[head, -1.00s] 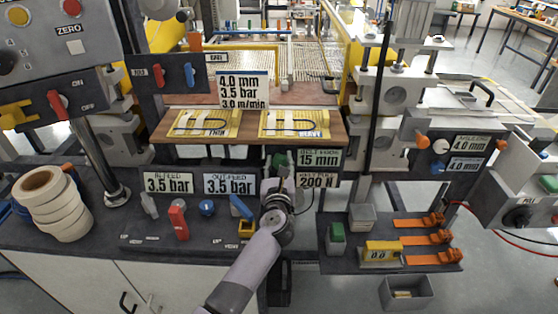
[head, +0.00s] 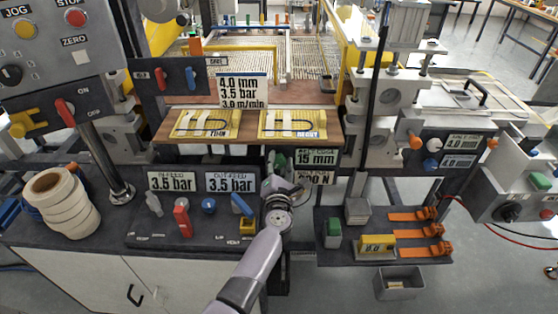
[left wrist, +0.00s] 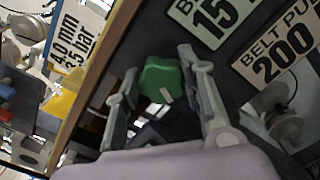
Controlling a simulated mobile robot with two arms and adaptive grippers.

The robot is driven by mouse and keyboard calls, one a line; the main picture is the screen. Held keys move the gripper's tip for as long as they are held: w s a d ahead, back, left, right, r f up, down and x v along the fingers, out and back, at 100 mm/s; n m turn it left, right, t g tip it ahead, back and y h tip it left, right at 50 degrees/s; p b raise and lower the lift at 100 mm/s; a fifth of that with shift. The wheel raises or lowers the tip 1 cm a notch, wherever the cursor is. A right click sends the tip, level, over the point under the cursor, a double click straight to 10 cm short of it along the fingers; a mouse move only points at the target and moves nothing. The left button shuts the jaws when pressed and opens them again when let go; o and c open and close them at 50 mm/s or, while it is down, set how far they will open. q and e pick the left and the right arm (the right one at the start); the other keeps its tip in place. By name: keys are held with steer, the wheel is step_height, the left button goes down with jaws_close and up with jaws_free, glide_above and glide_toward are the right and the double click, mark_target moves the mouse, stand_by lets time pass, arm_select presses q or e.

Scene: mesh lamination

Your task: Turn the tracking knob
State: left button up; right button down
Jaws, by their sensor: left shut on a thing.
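The green star-shaped knob (left wrist: 161,79) shows in the left wrist view, beside the "15 mm" sign (left wrist: 222,22). I take it to be the tracking knob; no label on it is readable. My left gripper (left wrist: 163,92) has a finger on each side of the knob and is shut on it. In the head view, the left gripper (head: 278,180) reaches up from below, just left of the "15 mm" sign, and largely hides the knob (head: 279,161). My right gripper is in neither view.
A wooden shelf with two yellow plates (head: 207,124) lies above the gripper. Left are a control panel with a blue lever (head: 241,205) and white tape rolls (head: 62,203). Right is a dark tray with orange clamps (head: 420,231). A "200 N" sign (left wrist: 280,46) is close by.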

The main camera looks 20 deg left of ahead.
arm_select(q)
steer(key=shift+f+m, duration=0.1)
steer(key=shift+m, duration=0.3)
steer(key=o, duration=1.2)
steer(key=shift+c, duration=0.2)
